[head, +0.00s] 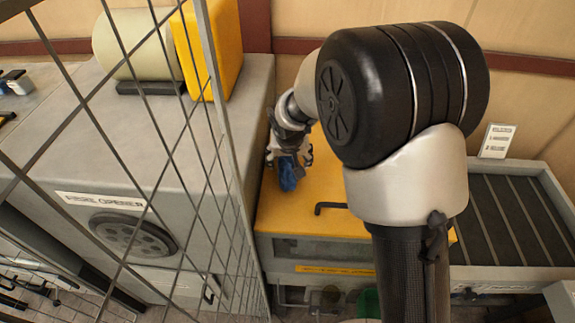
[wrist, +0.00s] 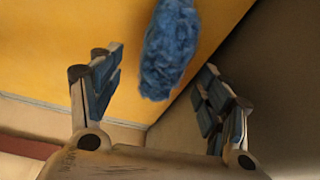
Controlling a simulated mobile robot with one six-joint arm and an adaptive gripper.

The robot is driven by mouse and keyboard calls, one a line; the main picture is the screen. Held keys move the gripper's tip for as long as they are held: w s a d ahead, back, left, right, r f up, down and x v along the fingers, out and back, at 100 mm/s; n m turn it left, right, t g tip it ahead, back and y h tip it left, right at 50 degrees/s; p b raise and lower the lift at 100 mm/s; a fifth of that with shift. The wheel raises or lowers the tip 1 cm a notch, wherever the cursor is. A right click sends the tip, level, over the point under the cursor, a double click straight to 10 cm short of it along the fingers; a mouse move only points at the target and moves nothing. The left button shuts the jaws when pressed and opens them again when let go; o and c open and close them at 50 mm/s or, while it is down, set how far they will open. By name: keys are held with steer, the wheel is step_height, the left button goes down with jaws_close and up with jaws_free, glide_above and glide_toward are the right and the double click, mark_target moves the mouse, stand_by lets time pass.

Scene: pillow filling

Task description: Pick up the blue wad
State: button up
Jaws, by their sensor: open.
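The blue wad (head: 287,174) is a fuzzy, elongated clump over the yellow top (head: 330,217) of a grey cabinet, near its left edge. In the wrist view the wad (wrist: 171,48) shows at the top centre, its lower end towards the space between the fingers. My gripper (head: 290,158) is right at the wad in the head view and partly hides it. In the wrist view my gripper (wrist: 160,95) is open, with blue-padded fingers on both sides and nothing between the tips.
A wire mesh fence (head: 215,110) stands at the left front. Behind it is a grey fibre opener machine (head: 75,150) with a yellow block (head: 215,45) on top. A dark conveyor (head: 515,222) lies right of the yellow top. A black handle (head: 330,207) sits on the yellow top.

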mark_target(287, 162)
steer(key=x, duration=0.5)
steer(key=shift+a+f+p, duration=0.1)
steer(key=shift+a+p, duration=0.1)
steer(key=shift+p, duration=0.15)
steer(key=shift+s, duration=0.1)
steer(key=c, duration=1.2)
